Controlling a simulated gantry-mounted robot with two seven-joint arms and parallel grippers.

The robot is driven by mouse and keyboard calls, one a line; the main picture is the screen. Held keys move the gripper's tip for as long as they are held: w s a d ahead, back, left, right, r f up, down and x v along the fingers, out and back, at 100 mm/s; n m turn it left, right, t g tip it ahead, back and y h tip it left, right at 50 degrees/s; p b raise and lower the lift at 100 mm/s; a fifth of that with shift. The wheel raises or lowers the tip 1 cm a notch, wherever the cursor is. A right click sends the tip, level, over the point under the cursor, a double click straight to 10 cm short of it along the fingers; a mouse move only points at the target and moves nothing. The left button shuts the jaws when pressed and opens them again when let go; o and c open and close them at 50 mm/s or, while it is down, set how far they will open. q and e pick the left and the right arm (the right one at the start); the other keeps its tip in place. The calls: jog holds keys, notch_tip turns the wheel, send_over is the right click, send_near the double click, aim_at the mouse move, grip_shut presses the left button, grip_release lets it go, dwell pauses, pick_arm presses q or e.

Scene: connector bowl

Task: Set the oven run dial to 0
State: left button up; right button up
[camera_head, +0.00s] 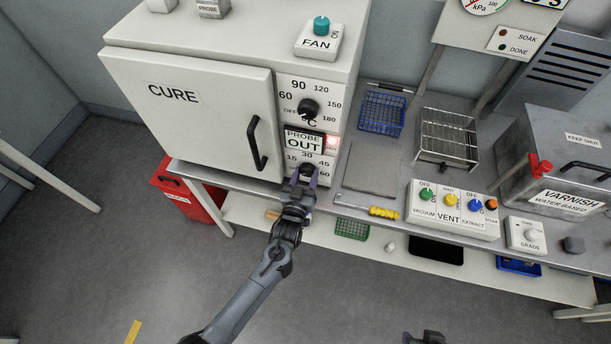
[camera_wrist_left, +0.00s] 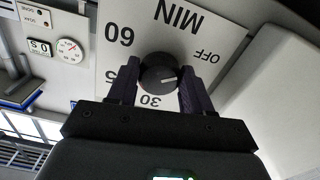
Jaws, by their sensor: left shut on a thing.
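The oven run dial (camera_wrist_left: 158,75) is a round black knob on the white panel of the CURE oven (camera_head: 190,110). In the left wrist view the panel reads upside down, with MIN, OFF, 60 and 30 around the knob. Its light mark points to the right of the picture, toward the right finger, between OFF and 30. My left gripper (camera_wrist_left: 159,88) is shut on the knob, one finger on each side. In the head view the left gripper (camera_head: 302,178) hides most of the dial. The right gripper (camera_head: 425,339) is barely in view at the bottom edge.
Above are the temperature dial (camera_head: 308,110), a PROBE OUT sign (camera_head: 303,141) and a lit red lamp (camera_head: 332,143). The oven door handle (camera_head: 257,143) stands out left of my gripper. A flat grey plate (camera_head: 370,168) and a vent control box (camera_head: 453,210) lie right.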

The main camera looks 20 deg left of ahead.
dwell(0.5)
pick_arm(q)
jog(key=o, duration=1)
jog(key=shift+o, duration=0.2)
jog(key=shift+s, duration=0.1)
jog(key=s+d, duration=0.1)
jog(key=s, duration=0.9)
jog(key=shift+s, duration=0.3)
jog(key=shift+d, duration=0.1)
